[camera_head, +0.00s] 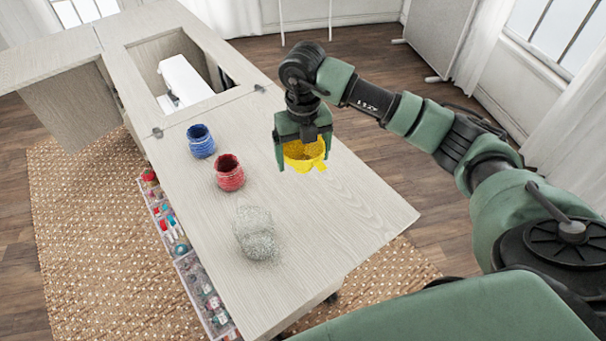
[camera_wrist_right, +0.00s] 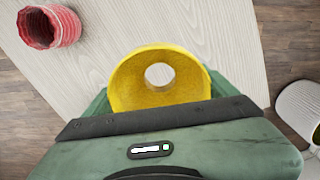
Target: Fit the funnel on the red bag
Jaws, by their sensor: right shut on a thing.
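The red bag (camera_head: 229,172) stands open at the top on the cabinet's table leaf, between a blue bag and a pale glittery one. It also shows at the upper left of the right wrist view (camera_wrist_right: 48,27). My right gripper (camera_head: 304,160) is shut on the yellow funnel (camera_head: 305,154), to the right of the red bag. The funnel's wide rim and round centre hole show in the right wrist view (camera_wrist_right: 125,84). It appears held above the table, apart from the red bag; its exact height is hard to tell. My left gripper is not in view.
The blue bag (camera_head: 201,141) stands behind the red one, and the pale glittery bag (camera_head: 255,233) nearer the front. A white sewing machine (camera_head: 183,80) sits in the cabinet opening. Trays of sewing supplies (camera_head: 187,258) hang along the left edge. The table's right part is clear.

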